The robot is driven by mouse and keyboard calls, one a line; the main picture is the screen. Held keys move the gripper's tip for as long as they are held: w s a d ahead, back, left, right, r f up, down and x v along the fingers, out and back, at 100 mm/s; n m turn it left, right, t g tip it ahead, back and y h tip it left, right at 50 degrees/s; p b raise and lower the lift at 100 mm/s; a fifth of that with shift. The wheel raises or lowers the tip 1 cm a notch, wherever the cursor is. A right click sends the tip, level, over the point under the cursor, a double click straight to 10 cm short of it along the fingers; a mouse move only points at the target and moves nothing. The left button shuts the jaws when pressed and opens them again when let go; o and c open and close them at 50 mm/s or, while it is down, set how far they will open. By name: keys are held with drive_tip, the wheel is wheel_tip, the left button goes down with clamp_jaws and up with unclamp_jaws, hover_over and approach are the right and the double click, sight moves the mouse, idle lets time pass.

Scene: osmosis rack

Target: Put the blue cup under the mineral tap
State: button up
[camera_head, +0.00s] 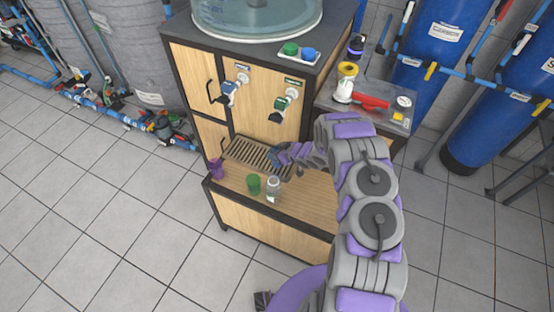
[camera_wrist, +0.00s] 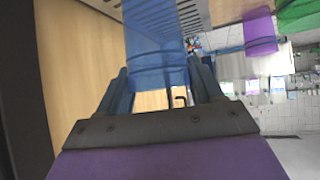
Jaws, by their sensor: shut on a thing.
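The blue cup (camera_wrist: 154,32) is see-through and fills the upper middle of the wrist view. My gripper (camera_wrist: 160,72) is shut on it, with one dark blue finger on each side. In the head view my gripper (camera_head: 277,158) is at the right end of the slotted drip tray (camera_head: 245,150), low in front of the cabinet; I cannot make out the cup clearly there. Two taps are on the cabinet front: a blue-handled tap (camera_head: 230,88) on the left and a green-handled tap (camera_head: 282,104) on the right. Their labels are too small to read.
A purple cup (camera_head: 217,168), a green cup (camera_head: 254,184) and a clear container (camera_head: 273,189) stand on the wooden ledge (camera_head: 234,179) before the tray. A side bench (camera_head: 333,107) with a red-handled part (camera_head: 371,101) is at the right. Most of the tray looks clear.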

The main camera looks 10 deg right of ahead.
drive_tip(key=f, duration=0.1)
drive_tip(key=d+f, duration=0.1)
drive_tip(key=d+f+b, duration=0.1)
drive_tip(key=f, duration=0.1)
drive_tip(key=shift+a, duration=0.95)
drive_tip(key=shift+c, duration=0.4)
drive_tip(key=o, duration=0.8)
drive_tip(key=shift+d, duration=0.1)
drive_tip(key=o, duration=0.3)
drive_tip(key=shift+d, duration=0.65)
drive_tip(key=shift+a+r, duration=0.15)
drive_tip(key=shift+a, duration=0.1)
drive_tip(key=shift+s+r, duration=0.25)
drive_tip(key=p+v, duration=0.2)
drive_tip(key=v, duration=0.9)
drive_tip(key=shift+p, duration=0.3)
drive_tip(key=shift+d+f, duration=0.1)
drive_tip(key=shift+d, duration=0.2)
